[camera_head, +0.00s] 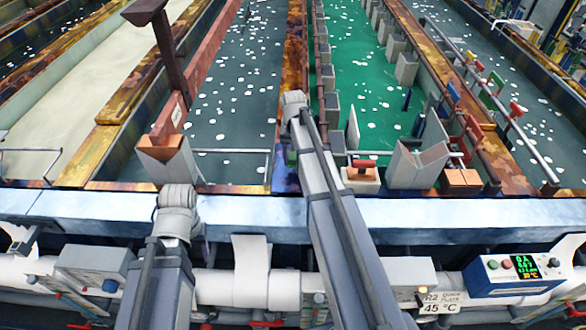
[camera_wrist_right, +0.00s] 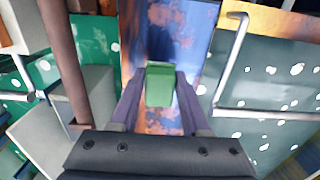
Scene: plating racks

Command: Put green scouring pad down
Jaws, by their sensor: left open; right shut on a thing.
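The green scouring pad (camera_wrist_right: 160,83) is between the two purple fingers of my right gripper (camera_wrist_right: 158,92), which is shut on it. In the right wrist view, a rusty, blue-stained tank edge lies beyond the pad; I cannot tell if they touch. In the head view my right gripper is mostly hidden by its own arm, over the divider between the grey and green tanks. My left gripper (camera_head: 204,250) is open at the front, largely hidden behind its own wrist; I see nothing in it.
The pale blue front ledge (camera_head: 450,212) runs across the tanks. A white box with a red handle (camera_head: 361,175) and an open grey holder (camera_head: 417,165) stand right of my right arm. A metal rail (camera_head: 235,151) crosses the grey tank. A control box (camera_head: 515,273) is at front right.

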